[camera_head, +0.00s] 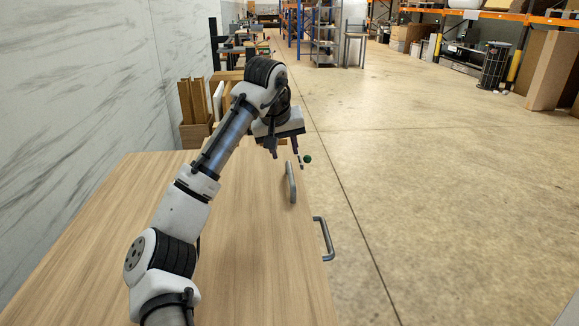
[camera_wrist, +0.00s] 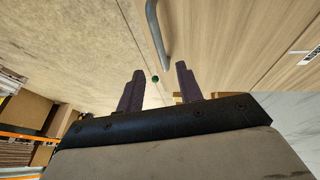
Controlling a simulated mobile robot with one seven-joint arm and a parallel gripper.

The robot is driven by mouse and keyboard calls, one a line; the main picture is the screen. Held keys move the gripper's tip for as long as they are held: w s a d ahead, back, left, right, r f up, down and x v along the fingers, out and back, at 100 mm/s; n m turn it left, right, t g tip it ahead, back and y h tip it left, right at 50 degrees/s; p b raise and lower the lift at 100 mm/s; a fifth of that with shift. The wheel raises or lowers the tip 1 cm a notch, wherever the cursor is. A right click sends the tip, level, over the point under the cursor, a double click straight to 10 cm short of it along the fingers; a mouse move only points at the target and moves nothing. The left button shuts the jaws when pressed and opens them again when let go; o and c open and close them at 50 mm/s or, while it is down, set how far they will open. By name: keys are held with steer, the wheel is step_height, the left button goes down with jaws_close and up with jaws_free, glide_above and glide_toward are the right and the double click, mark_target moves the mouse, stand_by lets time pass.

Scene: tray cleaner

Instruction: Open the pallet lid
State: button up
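The pallet lid (camera_head: 120,205) is a wide flat wood-grain panel, lying level and closed as far as I can see. A grey bar handle (camera_head: 291,182) stands on it near its right edge. It also shows at the top of the wrist view (camera_wrist: 158,35). A second grey handle (camera_head: 324,238) sticks out from the right side, nearer to me. My gripper (camera_head: 284,152) is open and empty above the far right part of the panel, beyond the first handle and apart from it. Its two dark fingers stand apart in the wrist view (camera_wrist: 160,68).
A small green ball (camera_head: 308,158) shows just right of my gripper. A marble-look wall (camera_head: 80,90) runs along the left. Wooden boards and boxes (camera_head: 193,105) stand behind the panel. Open concrete floor (camera_head: 430,190) lies to the right, with shelving far back.

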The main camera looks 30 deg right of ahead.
mark_target(290, 172)
steer(key=p+x, duration=0.1)
steer(key=x, duration=0.8)
steer(key=shift+r, duration=0.1)
jaws_close()
